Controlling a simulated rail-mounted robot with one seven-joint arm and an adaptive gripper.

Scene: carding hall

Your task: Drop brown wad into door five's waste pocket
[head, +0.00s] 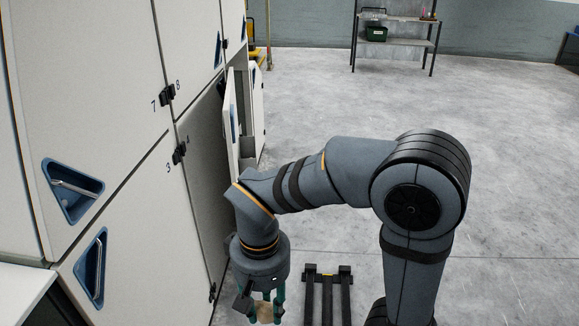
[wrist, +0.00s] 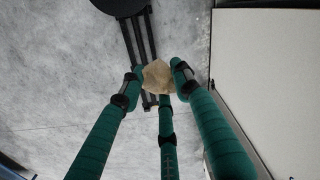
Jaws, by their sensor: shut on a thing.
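The brown wad (wrist: 157,75) is a small tan lump held between the green fingers of my gripper (wrist: 155,82). It also shows in the head view (head: 265,312) at the bottom, partly behind the fingers. My gripper (head: 264,306) is shut on the wad and points down in front of the cabinet doors, above the floor. Farther along the cabinet row, a door (head: 232,125) stands open and shows a pocket-like tray (head: 247,148) on its side. I cannot read a number on that door.
Closed cabinet doors numbered 3 (head: 135,210), 7 (head: 90,90) and 8 line the left, with blue recessed handles. A black rail or stand (head: 328,285) is on the floor beside my gripper. A metal shelf (head: 395,40) with a green box stands at the back. The floor to the right is open.

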